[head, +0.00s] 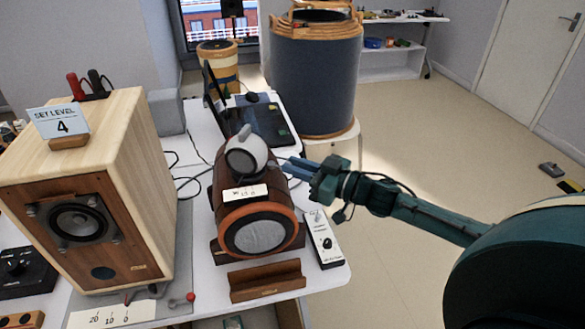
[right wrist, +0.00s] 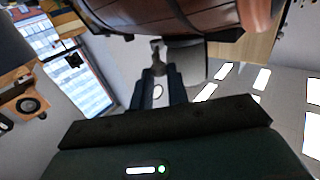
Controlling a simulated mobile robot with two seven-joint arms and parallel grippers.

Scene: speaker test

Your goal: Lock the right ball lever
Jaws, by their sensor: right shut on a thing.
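A brown wooden barrel-shaped speaker (head: 228,188) with an orange front ring lies in its cradle on the white table. My right gripper (head: 291,169) reaches in from the right to the barrel's right side, near the grey-white round part on top (head: 246,155). In the right wrist view its fingers (right wrist: 158,78) are closed around a small grey lever-like part (right wrist: 157,50) below the barrel (right wrist: 165,15). Whether this part ends in a ball is hidden by the fingers. A lever with a red ball (head: 190,297) lies at the front left, by a scale card (head: 112,314). My left gripper is not in view.
A large wooden speaker box (head: 125,190) stands left of the barrel. A white control box (head: 323,238) and a brown wooden stand (head: 268,281) are at the table's front right. A dark laptop (head: 262,122) and a blue drum (head: 315,85) are behind.

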